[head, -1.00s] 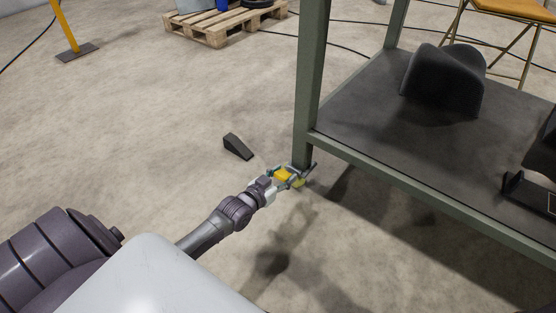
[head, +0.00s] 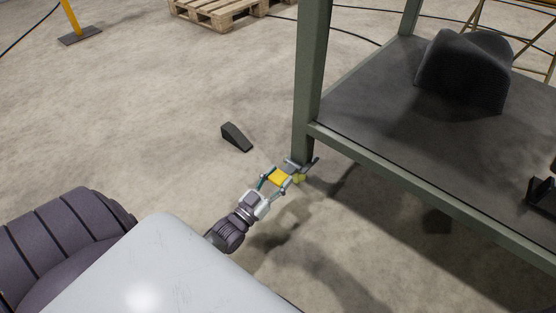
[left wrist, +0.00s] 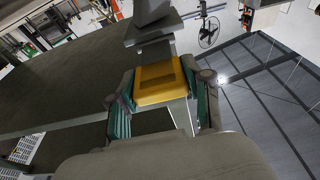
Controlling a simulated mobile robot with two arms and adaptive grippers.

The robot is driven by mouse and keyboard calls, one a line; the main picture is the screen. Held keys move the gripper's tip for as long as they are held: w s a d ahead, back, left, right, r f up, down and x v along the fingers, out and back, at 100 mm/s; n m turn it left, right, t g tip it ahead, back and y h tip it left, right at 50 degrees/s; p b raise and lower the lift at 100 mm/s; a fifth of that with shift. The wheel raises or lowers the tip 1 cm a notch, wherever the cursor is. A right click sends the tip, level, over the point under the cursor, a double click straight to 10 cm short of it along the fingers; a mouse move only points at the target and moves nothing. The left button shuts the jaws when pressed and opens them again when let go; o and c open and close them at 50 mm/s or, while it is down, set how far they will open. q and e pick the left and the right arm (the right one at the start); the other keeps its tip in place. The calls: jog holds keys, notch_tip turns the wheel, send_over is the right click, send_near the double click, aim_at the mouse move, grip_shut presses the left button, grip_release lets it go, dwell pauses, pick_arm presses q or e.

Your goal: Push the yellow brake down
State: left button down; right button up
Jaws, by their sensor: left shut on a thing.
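The yellow brake (head: 279,177) is at the foot of the green table leg (head: 308,90), low over the floor. My left gripper (head: 282,179) is shut on it, with one finger on each side. In the left wrist view, the yellow brake (left wrist: 160,80) lies between the green-padded fingers of the left gripper (left wrist: 160,88). I cannot tell how far the brake is tilted. My right gripper is not in view.
A dark wedge (head: 236,137) lies on the floor left of the leg. The table's low shelf (head: 380,120) carries a dark curved piece (head: 465,72). A wooden pallet (head: 225,12) lies at the back. The floor between is open.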

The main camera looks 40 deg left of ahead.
pick_arm(q)
jog(key=shift+c, duration=2.4)
grip_release()
jog(key=d+v, duration=0.1)
jog(key=v, duration=1.1)
jog(key=shift+a, duration=0.45)
